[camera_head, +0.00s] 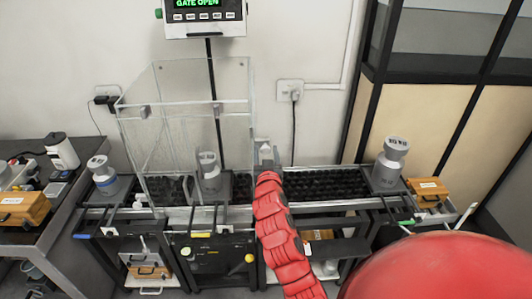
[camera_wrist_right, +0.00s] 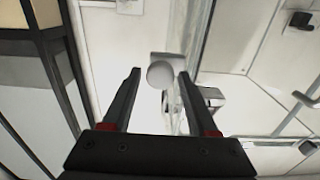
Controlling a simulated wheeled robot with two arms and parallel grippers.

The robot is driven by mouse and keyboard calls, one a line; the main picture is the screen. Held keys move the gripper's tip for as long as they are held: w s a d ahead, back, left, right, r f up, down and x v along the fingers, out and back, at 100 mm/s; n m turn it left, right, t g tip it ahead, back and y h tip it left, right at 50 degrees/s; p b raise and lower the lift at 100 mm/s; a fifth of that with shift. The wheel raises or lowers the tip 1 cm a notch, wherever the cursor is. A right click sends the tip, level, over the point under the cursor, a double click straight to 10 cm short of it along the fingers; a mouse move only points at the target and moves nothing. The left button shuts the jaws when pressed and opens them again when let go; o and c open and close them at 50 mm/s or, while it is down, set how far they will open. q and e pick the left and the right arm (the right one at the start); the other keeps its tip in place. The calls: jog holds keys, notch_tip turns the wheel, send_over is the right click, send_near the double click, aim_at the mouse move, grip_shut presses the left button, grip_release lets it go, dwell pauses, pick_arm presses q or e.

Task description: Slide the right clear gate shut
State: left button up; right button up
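A clear box-like enclosure (camera_head: 178,100) stands over the conveyor, with a clear panel along its right side. My right gripper (camera_head: 265,152) is just right of that side, at the end of a red-sleeved arm. In the right wrist view its two dark fingers (camera_wrist_right: 160,82) are spread apart. A pale round knob (camera_wrist_right: 160,75) on a small plate shows between the fingertips, with visible gaps on both sides. I cannot tell how deep it sits between them. A display (camera_head: 203,15) at the top reads "GATE OPEN". My left gripper is not in view.
A grey weight (camera_head: 209,174) stands inside the enclosure on the black roller conveyor (camera_head: 325,184). Other grey weights stand at the left (camera_head: 104,180) and right (camera_head: 388,168). A wooden box (camera_head: 428,191) is at the far right. The rollers right of my gripper are clear.

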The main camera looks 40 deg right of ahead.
grip_shut()
dwell(1.2)
